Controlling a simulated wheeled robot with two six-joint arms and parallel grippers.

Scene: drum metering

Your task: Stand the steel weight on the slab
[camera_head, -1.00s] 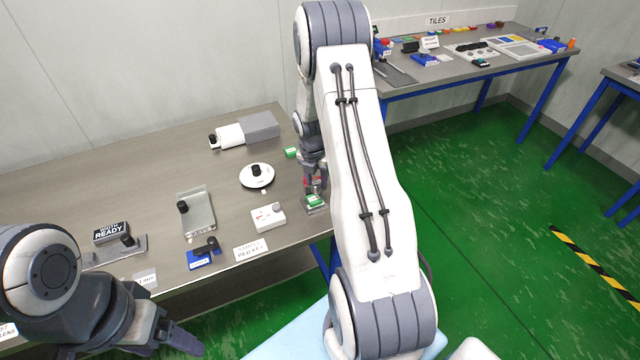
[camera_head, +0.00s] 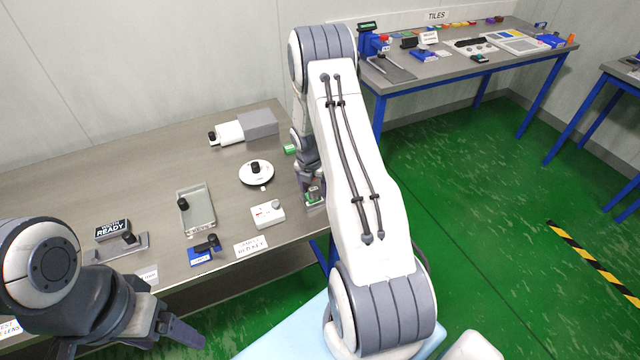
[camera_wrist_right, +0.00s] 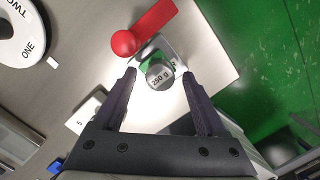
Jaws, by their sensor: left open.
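The steel weight (camera_wrist_right: 160,75), a short cylinder marked "250 g", shows top-up in the right wrist view. My right gripper (camera_wrist_right: 159,76) is open around it, a finger on each side with gaps between. In the head view the weight (camera_head: 313,190) appears upright at or on a small green-topped metal piece (camera_head: 315,203) near the table's right front corner. My left gripper (camera_head: 175,322) is open and empty, in front of the table.
A red piece with a round end (camera_wrist_right: 140,28) lies close beyond the weight. A white box (camera_head: 266,216), a white round dial (camera_head: 256,174) and a blue block (camera_head: 204,256) stand on the table (camera_head: 90,195). The table's back left is clear.

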